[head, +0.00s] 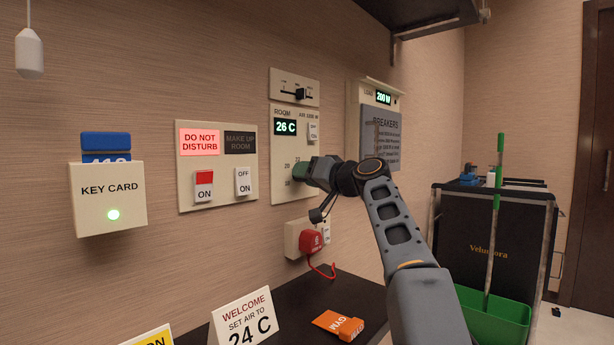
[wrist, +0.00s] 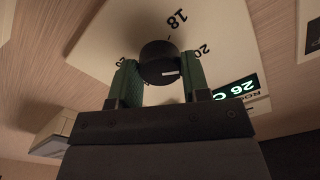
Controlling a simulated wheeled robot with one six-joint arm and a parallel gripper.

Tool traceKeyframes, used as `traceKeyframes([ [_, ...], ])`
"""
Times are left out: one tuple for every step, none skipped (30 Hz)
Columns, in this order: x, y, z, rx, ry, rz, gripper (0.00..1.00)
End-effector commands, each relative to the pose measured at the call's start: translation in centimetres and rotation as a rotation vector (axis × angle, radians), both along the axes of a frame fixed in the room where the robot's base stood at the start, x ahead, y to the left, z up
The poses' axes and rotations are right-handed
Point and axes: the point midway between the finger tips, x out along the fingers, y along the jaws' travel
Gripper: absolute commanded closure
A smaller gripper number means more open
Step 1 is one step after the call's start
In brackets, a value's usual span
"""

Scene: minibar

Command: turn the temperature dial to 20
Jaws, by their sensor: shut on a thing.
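The temperature dial (wrist: 158,60) is a round black knob on a cream wall panel (wrist: 105,30). In the wrist view a white pointer mark shows on its lower right side, below the printed 20. The 18 is printed above the dial, and another number at left is partly hidden. My gripper (wrist: 160,74) has its green fingers on both sides of the dial, shut on it. In the head view my gripper (head: 300,171) covers the dial. The room display (head: 285,127) above it reads 26 C.
A slider (head: 296,94) and a small switch (head: 313,131) sit above the dial. A red plug (head: 311,242) with a cord is below. A tent sign (head: 245,318) reads "set air to 24 C". A breaker panel (head: 380,135) is right, behind my arm.

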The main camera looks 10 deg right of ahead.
Motion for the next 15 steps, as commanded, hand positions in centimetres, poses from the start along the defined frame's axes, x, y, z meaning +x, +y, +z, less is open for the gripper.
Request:
traceKeyframes([
  [0.02, 0.03, -0.05, 0.000, 0.002, 0.001, 0.81],
  [0.02, 0.03, -0.05, 0.000, 0.002, 0.001, 0.56],
  [0.02, 0.03, -0.05, 0.000, 0.002, 0.001, 0.52],
  [0.02, 0.03, -0.05, 0.000, 0.001, 0.000, 0.49],
  [0.02, 0.02, -0.05, 0.000, 0.001, 0.000, 0.46],
  [0.01, 0.02, -0.04, 0.000, 0.001, 0.000, 0.43],
  [0.01, 0.02, -0.04, 0.000, 0.001, 0.000, 0.40],
  [0.02, 0.01, -0.04, 0.000, 0.001, 0.000, 0.37],
  [0.01, 0.00, -0.04, 0.000, 0.001, 0.000, 0.33],
  [0.01, 0.00, -0.04, 0.000, 0.001, 0.000, 0.32],
  [0.01, 0.00, -0.03, 0.000, 0.001, 0.000, 0.32],
  [0.00, -0.01, -0.03, 0.001, 0.001, 0.000, 0.32],
  [0.01, -0.01, -0.02, 0.001, 0.001, 0.000, 0.32],
  [0.01, -0.01, -0.02, 0.001, 0.001, 0.000, 0.32],
  [0.00, -0.02, -0.02, 0.001, 0.001, 0.000, 0.32],
])
